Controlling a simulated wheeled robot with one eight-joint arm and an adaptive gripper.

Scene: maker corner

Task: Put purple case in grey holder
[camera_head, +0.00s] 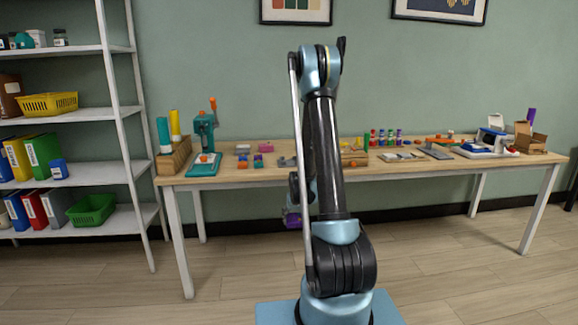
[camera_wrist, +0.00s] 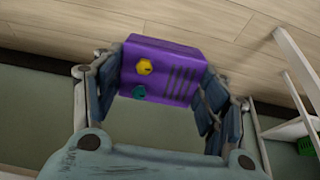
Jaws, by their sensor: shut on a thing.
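The purple case (camera_wrist: 175,58) is a boxy piece with a yellow knob, a teal knob and dark slots on its face. My gripper (camera_wrist: 160,82) is shut on it, one finger at each side. In the head view the purple case (camera_head: 292,219) hangs low in front of the table's front edge, left of my arm, partly hidden by it. A small grey piece (camera_head: 287,161) lies on the table just left of my arm. I cannot tell whether it is the grey holder; other grey flat pieces (camera_head: 436,152) lie farther right.
The long wooden table (camera_head: 235,178) holds a teal press (camera_head: 204,140), small coloured blocks, bottles (camera_head: 385,138) and a white-blue machine (camera_head: 490,142) at the right. A white shelf (camera_head: 125,115) with binders and baskets stands at the left. The floor in front is clear.

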